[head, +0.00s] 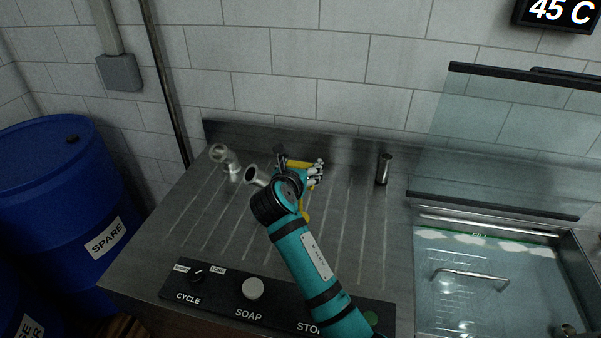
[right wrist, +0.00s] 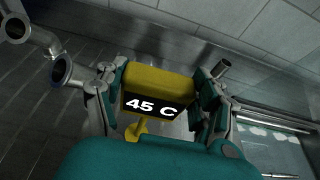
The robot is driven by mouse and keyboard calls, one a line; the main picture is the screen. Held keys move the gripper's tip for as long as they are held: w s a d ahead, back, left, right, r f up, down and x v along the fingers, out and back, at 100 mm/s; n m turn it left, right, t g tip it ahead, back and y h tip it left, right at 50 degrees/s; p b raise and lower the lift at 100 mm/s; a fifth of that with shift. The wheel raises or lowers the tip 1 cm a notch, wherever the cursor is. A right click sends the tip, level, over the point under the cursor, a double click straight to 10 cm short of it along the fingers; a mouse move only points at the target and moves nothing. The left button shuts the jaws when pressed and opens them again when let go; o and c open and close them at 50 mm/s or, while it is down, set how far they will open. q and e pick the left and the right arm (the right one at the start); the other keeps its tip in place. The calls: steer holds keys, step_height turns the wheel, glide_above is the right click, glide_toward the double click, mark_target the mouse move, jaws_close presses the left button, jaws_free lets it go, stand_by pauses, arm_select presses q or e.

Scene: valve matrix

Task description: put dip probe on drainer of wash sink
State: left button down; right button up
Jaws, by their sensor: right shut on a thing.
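The dip probe is a yellow body with a black display reading 45 C. It shows large in the right wrist view (right wrist: 160,84), with a thin yellow stem below it. In the head view the dip probe (head: 304,215) is mostly hidden behind my right arm, over the grooved steel drainer (head: 345,215). My right gripper (head: 302,172) is shut on the probe body, with a finger on each side in the right wrist view (right wrist: 158,90). I cannot tell whether the probe touches the drainer. The wash sink (head: 490,275) holds water at the right. My left gripper is not in view.
A metal pipe elbow (head: 226,160) with an open end lies left of my gripper. A short steel post (head: 383,168) stands to its right. A glass lid (head: 510,150) stands raised behind the sink. A control strip (head: 250,290) runs along the front.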

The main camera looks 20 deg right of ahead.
step_height(320, 180, down, 2)
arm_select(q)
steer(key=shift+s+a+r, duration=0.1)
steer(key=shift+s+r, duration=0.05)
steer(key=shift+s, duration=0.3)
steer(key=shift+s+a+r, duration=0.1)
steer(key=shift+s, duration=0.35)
arm_select(e)
steer(key=shift+f, duration=0.2)
steer(key=o, duration=1.6)
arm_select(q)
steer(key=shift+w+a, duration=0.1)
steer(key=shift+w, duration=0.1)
